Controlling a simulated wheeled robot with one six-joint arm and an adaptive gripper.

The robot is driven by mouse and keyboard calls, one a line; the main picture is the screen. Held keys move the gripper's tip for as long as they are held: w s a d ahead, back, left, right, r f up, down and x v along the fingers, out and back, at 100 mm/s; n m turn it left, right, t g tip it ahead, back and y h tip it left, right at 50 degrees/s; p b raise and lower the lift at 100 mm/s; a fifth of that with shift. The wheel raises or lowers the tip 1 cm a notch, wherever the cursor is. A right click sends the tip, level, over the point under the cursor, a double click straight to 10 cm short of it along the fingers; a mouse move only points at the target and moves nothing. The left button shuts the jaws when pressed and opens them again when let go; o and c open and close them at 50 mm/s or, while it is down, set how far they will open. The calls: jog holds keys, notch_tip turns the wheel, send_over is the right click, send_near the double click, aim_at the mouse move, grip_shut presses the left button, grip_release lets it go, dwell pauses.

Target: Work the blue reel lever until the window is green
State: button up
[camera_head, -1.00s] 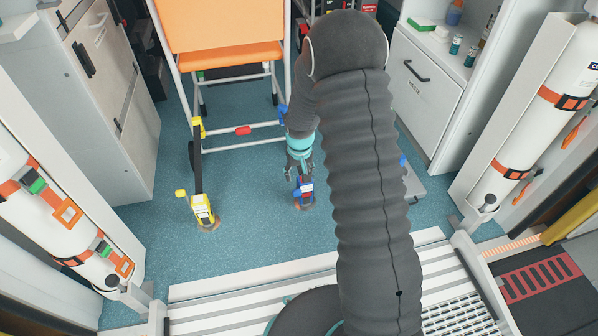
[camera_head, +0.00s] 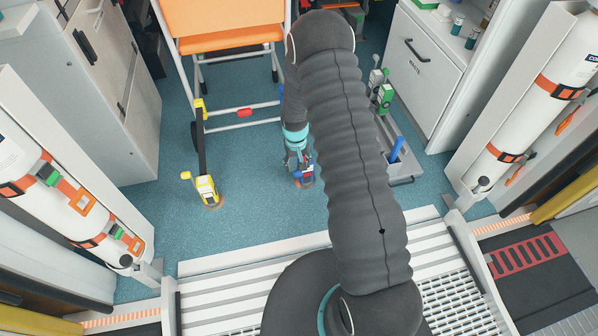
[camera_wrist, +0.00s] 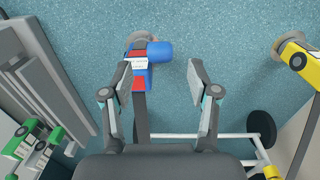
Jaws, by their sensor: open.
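The blue reel (camera_head: 305,180) stands on the floor at the end of a dark strap, partly hidden by my gripper (camera_head: 298,164). In the wrist view, the blue reel (camera_wrist: 139,68) shows a white label and red patches. Its blue lever (camera_wrist: 160,52) sticks out to the right. My gripper (camera_wrist: 160,78) is open around that side, with the lever just beyond and between the fingertips. The left fingertip is close beside the reel body; I cannot tell whether it touches. I see no green on this reel, and which patch is the window is unclear.
A yellow reel (camera_head: 204,191) stands on the floor to the left. An orange chair (camera_head: 222,42) is behind. Green reels (camera_head: 384,97) and a grey tray (camera_head: 391,160) with a blue handle are at right. White cylinders flank both sides. Floor between the reels is clear.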

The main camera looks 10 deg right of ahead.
aim_at(298, 172)
jog(key=shift+d+f, duration=0.15)
jog(key=shift+f, duration=2.95)
grip_shut()
